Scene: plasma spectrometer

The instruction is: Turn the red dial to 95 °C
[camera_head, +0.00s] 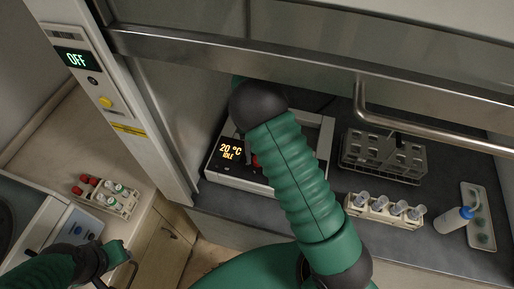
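The hot plate (213,172) sits on the dark bench inside the hood, with a pale top and a dark front panel. Its display (230,152) reads 20 °C, IDLE. Only a sliver of the red dial (254,161) shows at the edge of my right arm; the rest is hidden. My green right arm crosses the hot plate, and its gripper is hidden behind the arm, so contact with the dial cannot be seen. My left gripper (126,263) is at the lower left, away from the hot plate, too small and dark to read.
A metal rack (383,157), a vial rack (384,210) and a tray (484,217) with a blue-capped bottle (454,219) stand right of the hot plate. The hood's sash handle (430,124) overhangs the bench.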

